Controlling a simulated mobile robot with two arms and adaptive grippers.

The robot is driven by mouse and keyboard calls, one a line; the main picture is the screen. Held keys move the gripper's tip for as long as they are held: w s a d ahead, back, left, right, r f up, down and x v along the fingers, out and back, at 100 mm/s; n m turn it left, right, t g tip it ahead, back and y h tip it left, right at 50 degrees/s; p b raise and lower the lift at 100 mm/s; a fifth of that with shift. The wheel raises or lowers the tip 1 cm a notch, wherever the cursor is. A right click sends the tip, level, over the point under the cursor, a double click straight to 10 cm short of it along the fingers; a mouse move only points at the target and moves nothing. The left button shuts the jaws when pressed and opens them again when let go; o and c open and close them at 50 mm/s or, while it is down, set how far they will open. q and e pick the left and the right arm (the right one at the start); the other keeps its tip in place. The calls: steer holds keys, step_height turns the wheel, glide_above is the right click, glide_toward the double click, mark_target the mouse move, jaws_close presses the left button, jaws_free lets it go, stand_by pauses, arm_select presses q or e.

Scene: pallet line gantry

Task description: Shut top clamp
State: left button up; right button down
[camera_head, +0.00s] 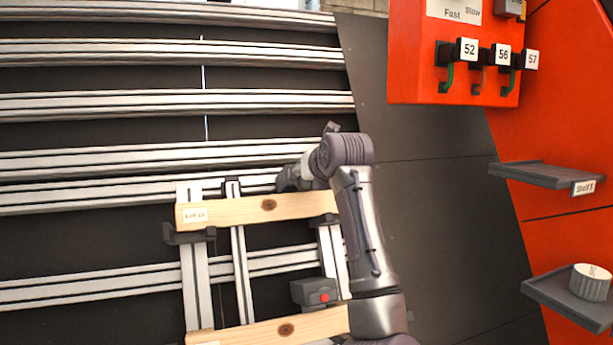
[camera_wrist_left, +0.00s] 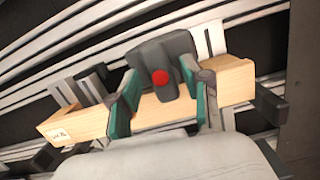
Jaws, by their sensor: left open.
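The top clamp (camera_wrist_left: 165,55) is dark grey with a red button and sits at the upper wooden beam (camera_wrist_left: 85,124) in the left wrist view. Its lower part overlaps the beam's face; I cannot tell whether it is closed. My left gripper (camera_wrist_left: 161,84) is open, with one teal-padded finger on each side of the clamp. Contact cannot be told. In the head view my left gripper (camera_head: 297,176) is at the upper beam (camera_head: 250,208) and hides the top clamp. My right gripper is not in view.
A lower clamp (camera_head: 314,292) with a red button sits above the lower wooden beam (camera_head: 275,330). Metal rails (camera_head: 100,105) run behind. An orange panel (camera_head: 410,50) with numbered hooks and shelves (camera_head: 540,174) stands at right. A white cup (camera_head: 590,282) rests on the lower shelf.

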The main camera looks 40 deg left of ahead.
arm_select(q)
steer(key=r+v, duration=0.1)
steer(key=v, duration=0.7)
steer(key=shift+r, duration=0.3)
steer(key=shift+s, duration=0.1)
